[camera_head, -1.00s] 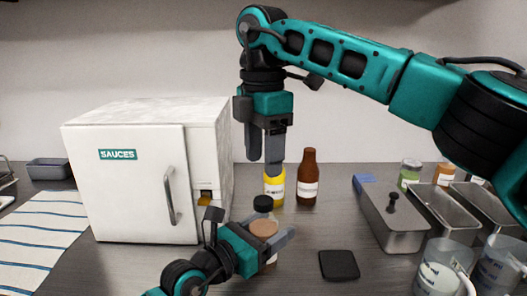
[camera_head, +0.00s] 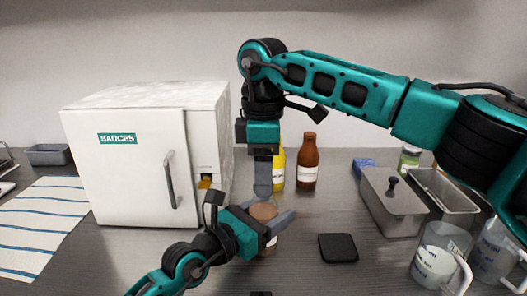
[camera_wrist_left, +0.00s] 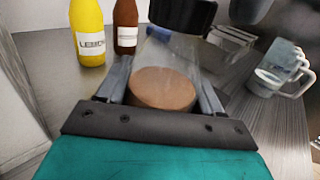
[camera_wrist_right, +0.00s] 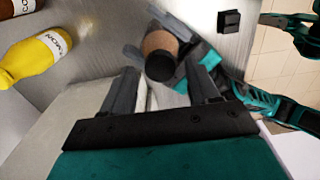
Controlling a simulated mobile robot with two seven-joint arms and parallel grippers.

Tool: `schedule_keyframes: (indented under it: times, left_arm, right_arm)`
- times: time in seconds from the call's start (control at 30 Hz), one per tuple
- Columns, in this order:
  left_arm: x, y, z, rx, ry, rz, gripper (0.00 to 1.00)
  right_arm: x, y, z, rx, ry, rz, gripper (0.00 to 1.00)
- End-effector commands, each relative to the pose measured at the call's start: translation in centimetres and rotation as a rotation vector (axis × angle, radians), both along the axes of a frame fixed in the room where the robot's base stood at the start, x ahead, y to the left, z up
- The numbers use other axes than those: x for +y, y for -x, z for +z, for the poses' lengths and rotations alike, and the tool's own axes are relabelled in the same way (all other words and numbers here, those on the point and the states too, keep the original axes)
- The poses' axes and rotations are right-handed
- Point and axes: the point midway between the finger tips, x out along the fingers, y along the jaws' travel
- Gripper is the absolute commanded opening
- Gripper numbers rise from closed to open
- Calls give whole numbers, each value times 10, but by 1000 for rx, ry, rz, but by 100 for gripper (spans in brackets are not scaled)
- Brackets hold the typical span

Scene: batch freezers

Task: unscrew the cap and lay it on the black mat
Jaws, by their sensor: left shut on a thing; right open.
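A clear bottle (camera_wrist_left: 178,60) holds brown contents (camera_head: 264,210). My left gripper (camera_head: 272,220) is shut around its body and the bottle stands upright on the counter. Its black cap (camera_wrist_left: 185,12) is on top of the neck; it also shows in the right wrist view (camera_wrist_right: 160,66). In the head view the cap is hidden behind my right gripper (camera_head: 263,188). That gripper points down, open, over the bottle; in the right wrist view the cap appears between and just past its fingertips. The black mat (camera_head: 338,247) lies bare on the counter, right of the bottle.
A white SAUCES freezer (camera_head: 130,155) stands at left. Yellow (camera_head: 279,165) and brown (camera_head: 308,162) bottles stand behind the held bottle. Steel containers (camera_head: 393,205) and clear jugs (camera_head: 438,258) are at right. The counter around the mat is clear.

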Motion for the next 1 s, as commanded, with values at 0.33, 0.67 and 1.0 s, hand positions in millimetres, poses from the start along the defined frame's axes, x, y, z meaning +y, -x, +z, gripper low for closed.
schedule_keyframes:
  times: [0.33,0.67,1.0]
  left_arm:
    - [0,0,0,0,0,0,0]
    - [0,0,0,0,0,0,0]
    - [0,0,0,0,0,0,0]
  right_arm:
    - [0,0,-11,0,0,1,60]
    - [0,0,-11,0,0,1,36]
    - [0,0,-11,0,0,1,4]
